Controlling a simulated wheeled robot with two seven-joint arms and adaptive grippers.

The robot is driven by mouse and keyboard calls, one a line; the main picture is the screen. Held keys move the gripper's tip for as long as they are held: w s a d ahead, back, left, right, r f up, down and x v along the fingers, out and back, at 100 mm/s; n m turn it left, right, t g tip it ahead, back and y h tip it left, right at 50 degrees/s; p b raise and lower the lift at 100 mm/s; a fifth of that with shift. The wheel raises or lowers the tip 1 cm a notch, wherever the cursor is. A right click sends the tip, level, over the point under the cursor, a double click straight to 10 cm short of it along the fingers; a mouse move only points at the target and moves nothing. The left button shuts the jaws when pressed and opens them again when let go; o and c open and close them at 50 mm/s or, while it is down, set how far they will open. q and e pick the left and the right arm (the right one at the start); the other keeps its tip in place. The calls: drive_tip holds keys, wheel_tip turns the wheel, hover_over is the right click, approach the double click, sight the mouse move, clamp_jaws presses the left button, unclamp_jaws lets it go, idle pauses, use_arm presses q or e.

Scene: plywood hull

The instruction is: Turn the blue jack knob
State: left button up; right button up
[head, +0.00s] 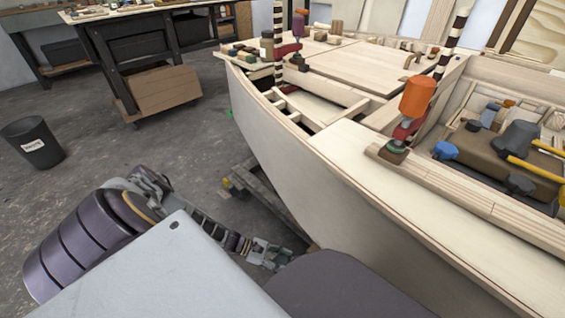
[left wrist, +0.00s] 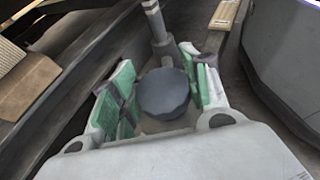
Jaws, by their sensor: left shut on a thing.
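The jack knob (left wrist: 163,92) is a dark blue-grey, lobed knob in the middle of the left wrist view. A grey metal post (left wrist: 156,30) rises just beyond it. My left gripper (left wrist: 160,98) has its green-padded fingers on both sides of the knob and is shut on it. In the head view my left gripper (head: 270,256) is low beside the hull, near the floor; the knob cannot be made out there. My right gripper is in neither view.
The plywood hull (head: 300,165) fills the right side, with an orange-handled clamp (head: 417,97) on its edge. Dark timbers (head: 262,190) lie under it. A black bin (head: 33,143) and a workbench (head: 150,25) stand at left; floor between is clear.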

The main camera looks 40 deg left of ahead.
use_arm(q)
drive_tip(key=shift+w+m+g+h, duration=0.1)
drive_tip(key=shift+m+g+h, duration=0.3)
drive_tip(key=shift+m+g, duration=0.25)
drive_tip(key=shift+m+g+h, duration=0.3)
drive_tip(key=shift+m+g, duration=0.15)
drive_tip(key=shift+g, duration=0.1)
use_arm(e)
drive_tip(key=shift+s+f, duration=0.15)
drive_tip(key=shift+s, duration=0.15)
use_arm(q)
drive_tip(key=o, duration=1)
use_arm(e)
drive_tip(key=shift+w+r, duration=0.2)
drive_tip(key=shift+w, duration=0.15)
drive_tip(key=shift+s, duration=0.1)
use_arm(q)
drive_tip(key=shift+v, duration=6)
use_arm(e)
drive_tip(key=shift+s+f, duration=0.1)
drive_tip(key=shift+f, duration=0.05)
